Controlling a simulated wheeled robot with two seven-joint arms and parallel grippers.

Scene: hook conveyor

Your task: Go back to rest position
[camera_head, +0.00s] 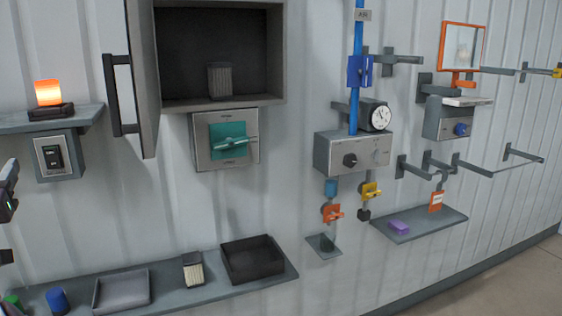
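A dark piece (8,192) with small lit spots juts in at the left edge, with another dark bit below it. It looks like part of my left arm or gripper, but it is cut off, so I cannot tell its fingers' state. It appears apart from the shelves. My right gripper is not in view.
An open cabinet (215,103) has its door (142,80) swung out. A lower shelf (205,293) holds a black tray (252,262), a grey tray (122,290) and a blue cylinder (57,300). Wall hooks (475,168) and a small shelf (420,225) stick out at right.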

